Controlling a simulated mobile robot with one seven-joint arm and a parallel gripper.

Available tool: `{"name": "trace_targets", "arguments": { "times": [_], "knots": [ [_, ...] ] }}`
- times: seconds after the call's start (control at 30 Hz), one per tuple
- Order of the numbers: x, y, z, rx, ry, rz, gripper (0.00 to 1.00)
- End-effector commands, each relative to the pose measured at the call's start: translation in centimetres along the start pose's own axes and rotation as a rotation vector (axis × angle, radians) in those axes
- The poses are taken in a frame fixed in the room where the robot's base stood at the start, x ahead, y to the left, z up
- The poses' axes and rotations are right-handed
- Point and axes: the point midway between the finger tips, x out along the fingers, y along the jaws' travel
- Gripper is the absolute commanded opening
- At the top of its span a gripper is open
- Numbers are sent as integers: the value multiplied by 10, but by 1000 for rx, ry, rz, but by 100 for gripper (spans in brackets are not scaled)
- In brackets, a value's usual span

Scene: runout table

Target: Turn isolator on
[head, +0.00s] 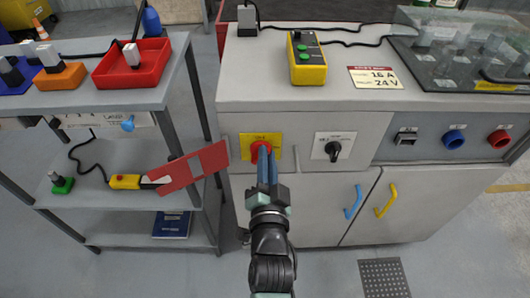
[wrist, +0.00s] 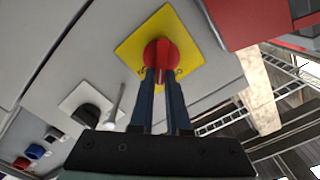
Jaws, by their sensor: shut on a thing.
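The isolator is a red rotary knob (head: 261,148) on a yellow plate (head: 246,153) on the front panel of the grey cabinet. In the wrist view the red knob (wrist: 164,54) sits in the middle of the yellow plate (wrist: 133,50). My gripper (head: 264,152) reaches the knob from the front. In the wrist view my gripper (wrist: 162,80) has its two blue fingers on either side of the knob's grip bar and is shut on it. The fingers partly hide the knob, and the markings on its plate are too small to read.
A black rotary switch (head: 333,150) on a white plate is to the right. A red and grey flat panel (head: 190,170) juts out left of the knob. Blue (head: 354,203) and yellow (head: 386,200) door handles are below right. A yellow button box (head: 307,60) stands on top.

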Motion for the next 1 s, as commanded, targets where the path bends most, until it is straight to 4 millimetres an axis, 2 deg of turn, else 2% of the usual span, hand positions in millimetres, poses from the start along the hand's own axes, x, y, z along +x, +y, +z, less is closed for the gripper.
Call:
{"name": "trace_targets", "arguments": {
  "times": [0.6,1.0],
  "knots": [
    [0,10,3,568,0,1,0],
    [0,14,6,786,-2,2,0]
  ]
}}
